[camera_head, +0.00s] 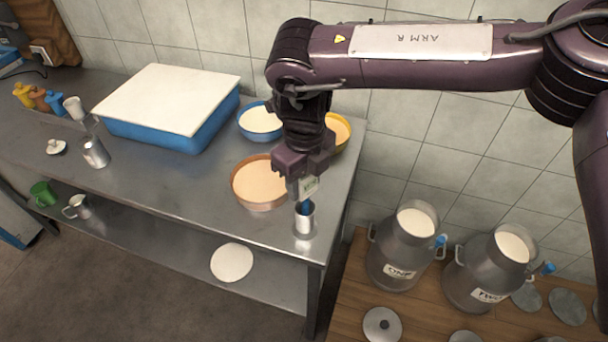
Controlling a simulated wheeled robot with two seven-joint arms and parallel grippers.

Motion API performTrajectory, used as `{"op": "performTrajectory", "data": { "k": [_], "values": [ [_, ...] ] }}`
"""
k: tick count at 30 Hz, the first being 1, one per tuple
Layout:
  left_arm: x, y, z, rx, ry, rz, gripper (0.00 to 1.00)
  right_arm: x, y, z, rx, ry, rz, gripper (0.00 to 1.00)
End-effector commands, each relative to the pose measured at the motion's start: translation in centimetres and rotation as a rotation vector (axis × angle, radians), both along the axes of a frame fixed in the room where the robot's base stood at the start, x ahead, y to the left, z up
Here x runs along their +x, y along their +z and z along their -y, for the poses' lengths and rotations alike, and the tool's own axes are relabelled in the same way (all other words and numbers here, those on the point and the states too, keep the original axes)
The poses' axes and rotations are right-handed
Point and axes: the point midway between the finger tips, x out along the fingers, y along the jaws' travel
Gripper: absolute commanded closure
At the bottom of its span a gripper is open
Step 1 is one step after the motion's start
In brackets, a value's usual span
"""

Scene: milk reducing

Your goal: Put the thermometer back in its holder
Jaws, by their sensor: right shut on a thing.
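My right gripper (301,184) comes down from above over the front right corner of the steel table. It is shut on the thermometer, whose pale display part (309,186) shows at the fingers. A blue part (304,207) shows below it, at the mouth of a small metal cylinder (304,225), which looks like the holder. The cylinder stands upright on the table. I cannot tell how far the thermometer reaches into it. My left gripper is not in view.
An orange-rimmed bowl (260,204) stands close left of the gripper. A blue bowl (257,135), a yellow bowl (343,146) and a large blue tub (155,140) stand behind. Two milk cans, one (388,270) and two (467,288), stand at right. The table's (170,195) front middle is clear.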

Motion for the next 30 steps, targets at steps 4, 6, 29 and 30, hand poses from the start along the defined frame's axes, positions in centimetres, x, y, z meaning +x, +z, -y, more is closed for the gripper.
{"op": "performTrajectory", "data": {
  "k": [4, 6, 29, 30],
  "values": [
    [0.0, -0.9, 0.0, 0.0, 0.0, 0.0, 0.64, 0.0, -1.4, 0.0, 0.001, 0.0, -0.001, 0.82],
    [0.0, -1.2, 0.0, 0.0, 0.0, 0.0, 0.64, 0.0, -2.0, 0.0, 0.001, 0.0, -0.001, 0.82],
    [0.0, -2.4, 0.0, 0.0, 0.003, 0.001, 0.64, 0.0, -4.2, 0.0, 0.001, 0.0, 0.001, 0.82],
    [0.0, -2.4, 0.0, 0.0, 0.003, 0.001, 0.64, 0.0, -4.2, 0.0, 0.001, 0.0, 0.001, 0.56]
  ]
}}
